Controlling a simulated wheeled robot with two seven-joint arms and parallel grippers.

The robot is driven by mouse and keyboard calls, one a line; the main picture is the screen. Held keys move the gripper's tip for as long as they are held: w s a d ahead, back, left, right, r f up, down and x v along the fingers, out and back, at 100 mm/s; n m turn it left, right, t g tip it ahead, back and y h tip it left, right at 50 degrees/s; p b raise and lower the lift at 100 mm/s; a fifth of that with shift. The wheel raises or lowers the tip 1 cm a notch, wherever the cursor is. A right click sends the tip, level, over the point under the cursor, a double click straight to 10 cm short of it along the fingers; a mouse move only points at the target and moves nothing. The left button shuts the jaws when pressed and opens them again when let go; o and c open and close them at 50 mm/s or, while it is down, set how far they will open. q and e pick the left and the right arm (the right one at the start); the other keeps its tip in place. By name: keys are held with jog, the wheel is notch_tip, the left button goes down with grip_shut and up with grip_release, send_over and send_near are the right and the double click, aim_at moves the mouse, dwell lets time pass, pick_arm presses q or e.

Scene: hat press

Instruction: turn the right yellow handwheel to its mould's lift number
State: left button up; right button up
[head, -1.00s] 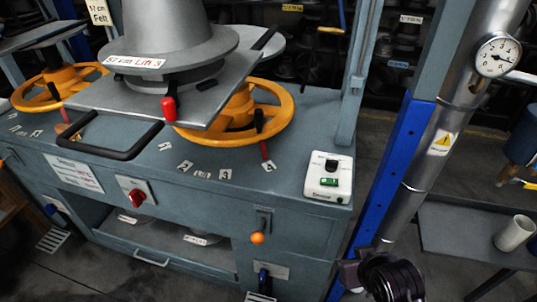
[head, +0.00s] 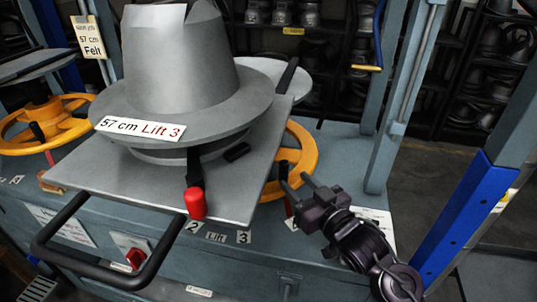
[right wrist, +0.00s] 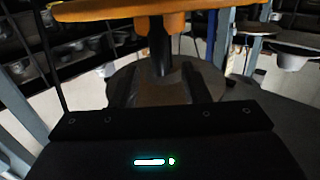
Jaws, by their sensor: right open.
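The right yellow handwheel (head: 309,150) shows partly behind the grey plate (head: 225,190) that bears the grey hat mould (head: 185,65). The mould's label (head: 140,128) reads "57 cm Lift 3". A red pointer (head: 288,207) shows below the wheel, near the bench number 3 (head: 244,237); its exact reading is unclear. My right gripper (head: 299,184) is open, beside the wheel's front right rim. In the right wrist view the wheel (right wrist: 160,9) spans the top, with a dark post (right wrist: 160,50) below it between the fingers. My left gripper is out of view.
The plate has a black loop handle (head: 110,270) and a red-knobbed lever (head: 195,203) at its front. Another yellow handwheel (head: 45,124) stands at the left. A blue and grey upright (head: 460,220) rises at the right. Shelves of moulds stand behind.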

aim_at(287, 171)
jog(key=shift+w+a+r, duration=0.15)
jog(key=shift+w+r, duration=0.1)
jog(key=x, duration=0.4)
jog(key=shift+r+p, duration=0.15)
jog(key=shift+p, duration=0.25)
jog(key=shift+w+a, duration=0.4)
jog(key=shift+w, duration=0.2)
jog(key=c, duration=0.9)
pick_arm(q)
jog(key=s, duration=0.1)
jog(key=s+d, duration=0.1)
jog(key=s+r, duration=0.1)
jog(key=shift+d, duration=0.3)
pick_arm(e)
grip_shut()
